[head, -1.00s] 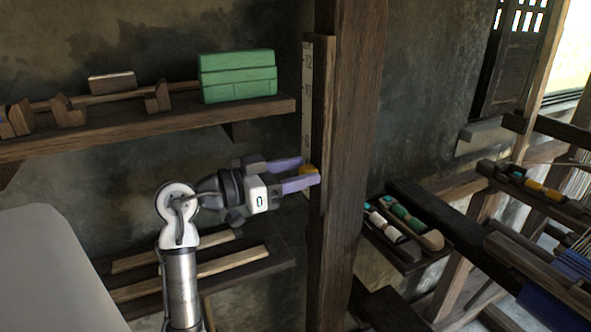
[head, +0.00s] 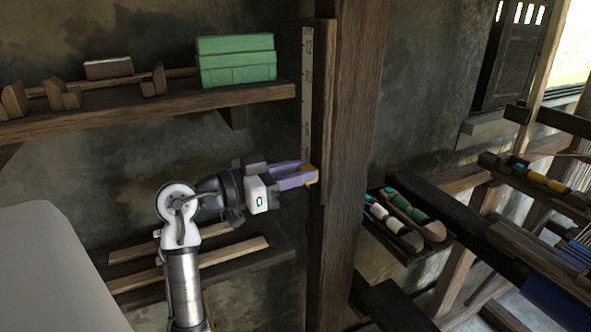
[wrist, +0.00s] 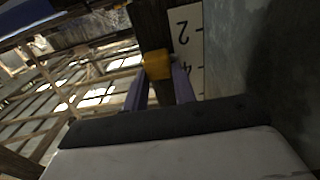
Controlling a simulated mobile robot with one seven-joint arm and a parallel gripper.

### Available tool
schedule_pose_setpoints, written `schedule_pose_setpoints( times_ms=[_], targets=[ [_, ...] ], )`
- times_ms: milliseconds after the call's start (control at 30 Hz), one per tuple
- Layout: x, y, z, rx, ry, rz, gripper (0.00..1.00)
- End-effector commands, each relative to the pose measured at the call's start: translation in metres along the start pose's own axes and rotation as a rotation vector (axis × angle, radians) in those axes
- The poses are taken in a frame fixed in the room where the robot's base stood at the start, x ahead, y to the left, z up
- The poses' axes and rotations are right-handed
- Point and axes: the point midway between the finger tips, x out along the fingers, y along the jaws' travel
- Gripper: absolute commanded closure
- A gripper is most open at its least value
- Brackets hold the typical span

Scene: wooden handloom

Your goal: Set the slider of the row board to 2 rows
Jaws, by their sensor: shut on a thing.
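The row board (head: 306,95) is a pale upright scale with dark numbers, fixed on the left side of a wooden post. Its yellow slider (head: 313,175) sits near the scale's lower end. My gripper (head: 309,174) is shut on the slider, with its purple fingers reaching in from the left. In the wrist view the slider (wrist: 157,65) lies between the two fingers (wrist: 160,84), beside the scale strip (wrist: 186,50) where the marks 2 and 4 show. The slider appears close to these marks; its exact reading is hard to tell at this slant.
A shelf (head: 150,112) with green boxes (head: 236,62) is above my arm on the left. A lower rack with wooden slats (head: 235,252) is behind my arm. Right of the post (head: 345,150) are a tray of shuttles (head: 405,258) and the loom frame.

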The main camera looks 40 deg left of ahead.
Motion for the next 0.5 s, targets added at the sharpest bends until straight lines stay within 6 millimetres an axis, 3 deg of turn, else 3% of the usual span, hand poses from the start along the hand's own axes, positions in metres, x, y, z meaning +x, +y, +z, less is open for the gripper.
schedule_pose_setpoints(
  times_ms=[33, 133, 467, 500],
  targets=[
    [0.000, 0.001, 0.015, 0.000, 0.001, 0.002, 1.00],
    [0.000, 0.000, 0.025, -0.001, 0.002, 0.001, 1.00],
    [0.000, 0.000, 0.024, -0.002, 0.000, 0.000, 1.00],
    [0.000, 0.000, 0.024, -0.002, 0.000, 0.000, 0.69]
  ],
)
